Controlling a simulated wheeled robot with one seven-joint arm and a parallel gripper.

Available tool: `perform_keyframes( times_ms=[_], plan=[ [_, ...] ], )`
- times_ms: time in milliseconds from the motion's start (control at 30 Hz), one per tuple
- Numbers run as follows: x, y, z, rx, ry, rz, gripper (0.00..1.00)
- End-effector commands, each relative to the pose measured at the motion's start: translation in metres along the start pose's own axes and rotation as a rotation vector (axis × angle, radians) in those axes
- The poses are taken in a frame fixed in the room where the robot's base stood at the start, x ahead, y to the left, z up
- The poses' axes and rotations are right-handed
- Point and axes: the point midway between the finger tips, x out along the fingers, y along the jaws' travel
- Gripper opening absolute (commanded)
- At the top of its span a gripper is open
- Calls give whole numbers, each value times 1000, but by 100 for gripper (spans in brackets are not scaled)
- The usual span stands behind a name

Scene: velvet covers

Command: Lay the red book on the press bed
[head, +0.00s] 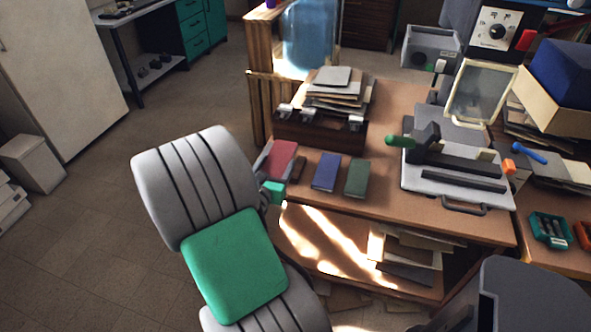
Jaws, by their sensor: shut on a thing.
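The red book (283,156) is at the left end of the wooden workbench, left of a blue book (326,171) and a green book (357,178). My gripper (264,163) is at its left side, shut on it, and partly hidden behind my large grey arm link. I cannot tell whether the book touches the bench top. The press (428,153) stands at the bench's right side, with a green-knobbed handle. Its light grey bed (425,182) carries dark bars; no book lies on it.
A dark wooden rack (320,134) with metal clips and a stack of papers (340,92) stand behind the books. Bare bench top (385,205) lies between the green book and the press. A framed glass panel (483,92) stands behind the press.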

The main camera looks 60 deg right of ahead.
Motion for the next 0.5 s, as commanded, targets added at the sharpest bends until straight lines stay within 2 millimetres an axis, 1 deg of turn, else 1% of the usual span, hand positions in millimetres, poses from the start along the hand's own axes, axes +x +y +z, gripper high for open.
perform_keyframes(
  times_ms=[33,100,200,300,500],
  plan=[
    [6,-18,-5,6,0,-38,16],
    [11,-38,-8,12,0,-77,16],
    [16,-58,-11,18,0,-116,16],
    [19,-73,-15,23,0,-144,16],
    [24,-95,-21,28,0,-177,16]
  ],
)
